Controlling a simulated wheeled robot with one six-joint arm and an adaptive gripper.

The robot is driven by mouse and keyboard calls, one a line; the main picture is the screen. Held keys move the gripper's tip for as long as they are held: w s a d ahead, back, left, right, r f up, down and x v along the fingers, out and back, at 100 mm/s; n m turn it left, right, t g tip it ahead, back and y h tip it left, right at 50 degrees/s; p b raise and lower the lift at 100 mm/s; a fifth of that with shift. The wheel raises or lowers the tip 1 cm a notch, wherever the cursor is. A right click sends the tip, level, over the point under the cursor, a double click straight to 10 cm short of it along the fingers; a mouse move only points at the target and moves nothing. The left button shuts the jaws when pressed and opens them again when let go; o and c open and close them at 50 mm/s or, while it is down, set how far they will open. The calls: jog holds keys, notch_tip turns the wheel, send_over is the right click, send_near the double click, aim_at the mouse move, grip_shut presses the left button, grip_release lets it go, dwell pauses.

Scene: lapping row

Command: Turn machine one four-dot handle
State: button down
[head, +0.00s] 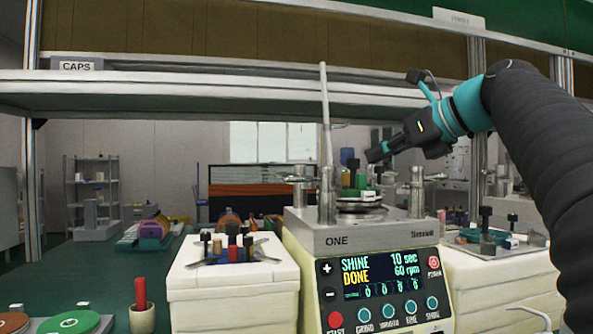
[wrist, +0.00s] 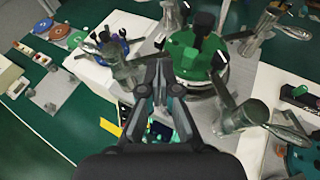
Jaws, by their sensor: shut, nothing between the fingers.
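Machine one (head: 362,236) stands in the middle of the head view, marked ONE, its screen (head: 369,272) reading SHINE, 10 sec, DONE, 60 rpm. Several metal posts with handles stand around its top, such as a left one (head: 300,183) and a right one (head: 417,192). In the wrist view a green round plate (wrist: 193,57) with black knobs sits between grey handles (wrist: 236,118). I cannot make out dots, so I cannot tell which handle is the four-dot one. My gripper (head: 372,155) is shut and empty above the machine; the wrist view shows its fingers (wrist: 163,78) pointing toward the plate.
A shelf beam marked CAPS (head: 76,66) crosses above the machine. A white block (head: 228,280) with a blue tray of coloured pegs stands to the left. Another tray (head: 497,243) stands to the right. Coloured discs (head: 75,322) lie at the lower left.

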jog(key=shift+n, duration=0.3)
jog(key=a+r+x, duration=0.1)
jog(key=x, duration=0.5)
jog(key=a+r+x, duration=0.1)
jog(key=x, duration=0.6)
jog(key=s+a+r+x, duration=0.1)
jog(key=x, duration=0.5)
jog(key=shift+w+a+r, duration=0.1)
jog(key=shift+w+r, duration=0.1)
jog(key=shift+y, duration=0.3)
